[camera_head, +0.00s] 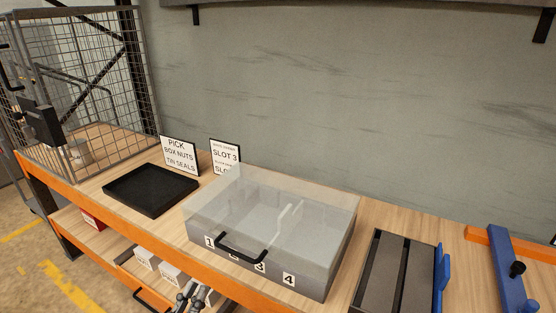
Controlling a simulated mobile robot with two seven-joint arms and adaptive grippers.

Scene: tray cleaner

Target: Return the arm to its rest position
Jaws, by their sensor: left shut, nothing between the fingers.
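My left gripper (188,294) shows at the bottom edge, in front of the bench and below its orange front edge. Its grey fingers are shut with nothing between them, and it is apart from the things on the bench. The rest of the left arm is hardly seen. My right gripper is out of view.
A clear-lidded box (318,262) with numbered slots and a black handle (241,248) stands on the bench. An empty black tray (150,190) lies left of it, and a wire cage (92,70) stands far left. A grey slotted tray (396,270) and blue fixture (508,270) are right.

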